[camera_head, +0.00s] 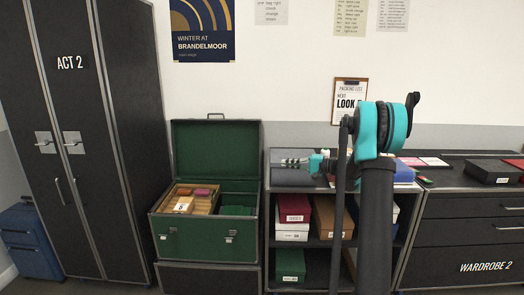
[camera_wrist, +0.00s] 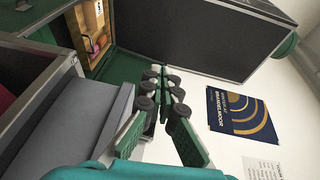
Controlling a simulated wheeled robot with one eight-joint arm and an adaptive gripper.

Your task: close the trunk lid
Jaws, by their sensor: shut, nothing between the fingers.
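The trunk (camera_head: 190,243) is green with grey metal edges and stands left of centre in the head view. Its lid (camera_head: 216,148) is open and stands upright at the back, showing its green inside. My gripper (camera_head: 284,161) is shut and empty, pointing left, to the right of the lid and above the shelf unit; it looks apart from the lid. In the wrist view the gripper's fingers (camera_wrist: 163,88) come together in the middle. Part of the trunk's open inside (camera_wrist: 92,32) shows at the upper left there. The fingers hide part of what lies behind them.
A wooden tray (camera_head: 190,203) with small items sits inside the trunk. A tall black wardrobe (camera_head: 110,130) stands to the left. An open shelf unit (camera_head: 270,215) with boxes stands close on the right. A clipboard (camera_head: 348,100) and a poster (camera_head: 202,30) are on the wall.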

